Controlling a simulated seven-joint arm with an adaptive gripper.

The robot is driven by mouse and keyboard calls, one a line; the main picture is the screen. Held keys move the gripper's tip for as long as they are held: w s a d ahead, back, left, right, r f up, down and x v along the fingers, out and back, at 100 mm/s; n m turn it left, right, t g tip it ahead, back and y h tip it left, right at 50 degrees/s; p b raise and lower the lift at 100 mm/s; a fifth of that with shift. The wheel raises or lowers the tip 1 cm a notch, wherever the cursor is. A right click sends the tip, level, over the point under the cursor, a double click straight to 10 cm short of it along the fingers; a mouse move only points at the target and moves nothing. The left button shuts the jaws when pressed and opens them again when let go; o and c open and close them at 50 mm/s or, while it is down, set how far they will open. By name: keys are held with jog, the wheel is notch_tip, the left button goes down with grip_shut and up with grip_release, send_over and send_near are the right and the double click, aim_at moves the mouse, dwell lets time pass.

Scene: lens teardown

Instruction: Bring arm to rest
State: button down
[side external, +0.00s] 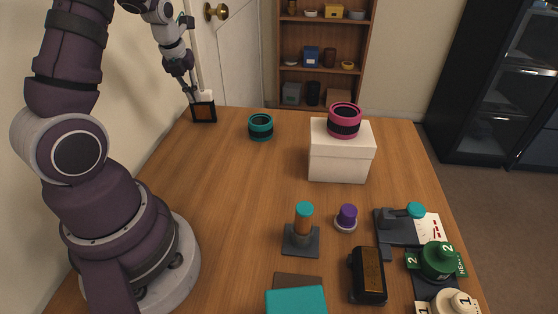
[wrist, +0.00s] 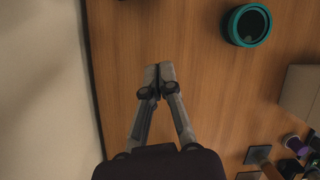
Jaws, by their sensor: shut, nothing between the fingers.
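My gripper (side external: 191,91) is near the far left corner of the wooden table (side external: 215,165) in the side view. In the wrist view its two fingers (wrist: 159,72) meet at the tips, shut and empty, with bare wood beyond them. A teal ring (side external: 261,128) with a dark band stands on the table to the right of my gripper and apart from it; it also shows at the upper right of the wrist view (wrist: 248,25). A pink ring (side external: 344,120) with a dark band sits on top of a white box (side external: 341,160).
A dark-framed object (side external: 203,108) is at the far left corner. Toward the front right are a teal-topped post (side external: 303,225), a purple-topped piece (side external: 347,217), a black block (side external: 368,275), a green numbered piece (side external: 438,260) and a cream one (side external: 453,303). The table's left-centre is clear.

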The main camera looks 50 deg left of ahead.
jog(key=w+d+r+n+t+h, duration=0.25)
jog(key=d+r+n, duration=0.25)
jog(key=d+n, duration=0.3)
jog(key=s+d+r+n, duration=0.2)
jog(key=s+d+n, duration=0.1)
jog(key=d+n, duration=0.4)
jog(key=s+d+r+n, duration=0.2)
jog(key=s+d+n, duration=0.2)
jog(key=d+n, duration=0.4)
jog(key=shift+s+d+r+n, duration=0.15)
jog(key=shift+d+r+n, duration=0.05)
jog(key=shift+r+n, duration=0.15)
